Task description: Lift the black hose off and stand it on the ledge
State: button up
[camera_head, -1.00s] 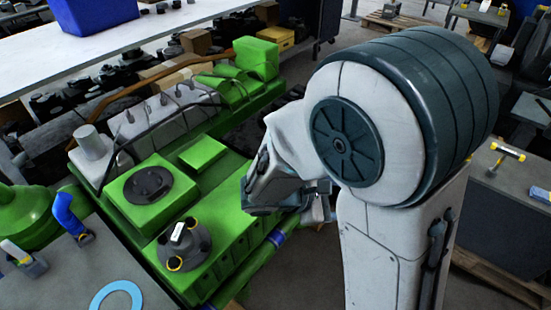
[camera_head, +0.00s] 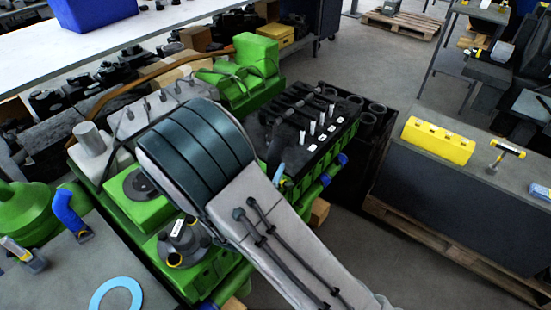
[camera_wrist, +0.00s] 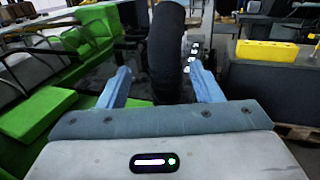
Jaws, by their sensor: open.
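The black hose (camera_wrist: 166,40) stands up as a thick, dark, slightly curved tube in the wrist view. It shows between the two blue-grey fingers of my gripper (camera_wrist: 160,72), with space on both sides. My gripper is open and holds nothing; whether the hose lies within finger reach or beyond is hard to tell. In the head view one light blue fingertip (camera_head: 278,172) shows beside my arm, and my arm hides most of the gripper. I cannot single out the hose there. Which surface is the ledge is not clear.
The green engine (camera_head: 135,205) carries a black section (camera_head: 335,128) with white-tagged parts. A grey bench (camera_head: 415,165) at right bears a yellow block (camera_head: 438,140) and a hammer (camera_head: 505,153). A grey table (camera_head: 60,280) at lower left holds a blue ring (camera_head: 117,292).

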aim_at(277, 154)
jog(key=x, duration=0.4)
jog(key=p+x, duration=0.1)
jog(key=x, duration=0.1)
jog(key=shift+w+d+f, duration=0.2)
jog(key=shift+d+f, duration=0.05)
jog(key=shift+d, duration=0.15)
jog(key=c, duration=1.3)
